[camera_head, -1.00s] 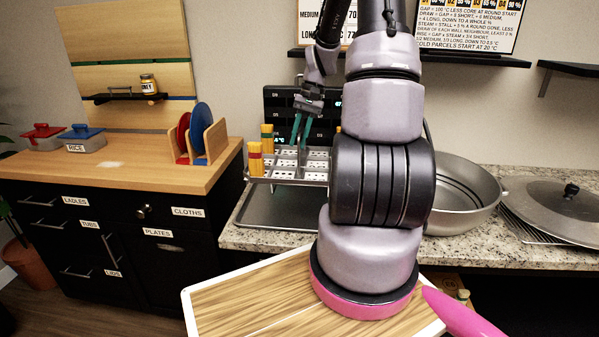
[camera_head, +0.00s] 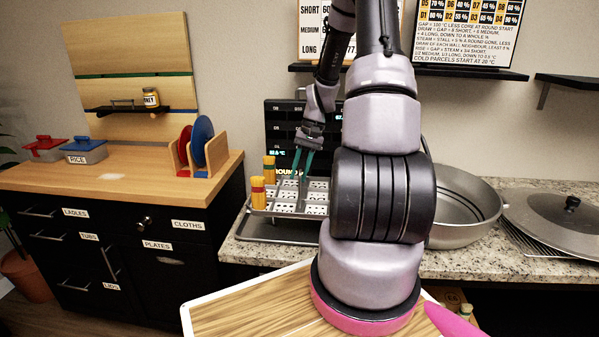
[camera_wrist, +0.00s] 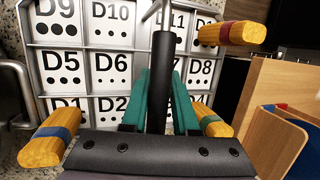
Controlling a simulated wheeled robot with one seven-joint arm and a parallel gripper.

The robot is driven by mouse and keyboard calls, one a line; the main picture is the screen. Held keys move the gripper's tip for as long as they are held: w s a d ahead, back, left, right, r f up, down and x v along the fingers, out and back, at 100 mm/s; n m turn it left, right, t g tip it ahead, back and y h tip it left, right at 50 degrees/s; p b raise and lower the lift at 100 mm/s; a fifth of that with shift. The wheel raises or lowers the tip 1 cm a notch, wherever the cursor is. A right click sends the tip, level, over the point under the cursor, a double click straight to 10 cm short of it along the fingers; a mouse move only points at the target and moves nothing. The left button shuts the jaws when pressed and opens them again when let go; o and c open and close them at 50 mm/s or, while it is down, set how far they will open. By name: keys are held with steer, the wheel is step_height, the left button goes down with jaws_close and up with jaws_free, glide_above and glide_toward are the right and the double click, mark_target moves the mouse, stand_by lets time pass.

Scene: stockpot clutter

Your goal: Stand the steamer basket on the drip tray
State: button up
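The steamer basket (camera_head: 287,214) is a grey metal grid of compartments holding white labelled blocks, with yellow banded grips at its corners. It also shows in the wrist view (camera_wrist: 87,47). My gripper (camera_head: 302,178) reaches down to the middle of the basket. In the wrist view its teal fingers (camera_wrist: 160,90) close on both sides of the basket's dark upright handle (camera_wrist: 163,75). The drip tray (camera_head: 252,232) is a shallow metal tray on the granite counter. The basket is directly over it, nearly level and very low. I cannot tell whether they touch. My arm hides the basket's right side.
A large steel pot (camera_head: 462,205) stands right of my arm, with a domed lid (camera_head: 560,215) on a rack beyond it. A dark display panel (camera_head: 285,130) stands behind the basket. The wooden cabinet with a plate rack (camera_head: 205,160) is at the left.

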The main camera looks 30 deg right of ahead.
steer(key=shift+o, duration=1.2)
steer(key=s+v, duration=0.1)
steer(key=v, duration=1.1)
steer(key=s+a+r+n+t+h, duration=0.1)
steer(key=s+a+r+t+h, duration=0.35)
steer(key=a+r, duration=0.8)
steer(key=s+a+r+t, duration=0.1)
steer(key=s+r, duration=0.1)
steer(key=s, duration=0.2)
steer(key=s+a+r+t+y, duration=0.1)
steer(key=s+a+r, duration=0.1)
steer(key=s+r, duration=0.1)
steer(key=s+a+r+n+t+y, duration=0.1)
steer(key=s+a+r, duration=0.1)
steer(key=s, duration=0.4)
steer(key=shift+a+r, duration=0.15)
steer(key=shift+a, duration=0.1)
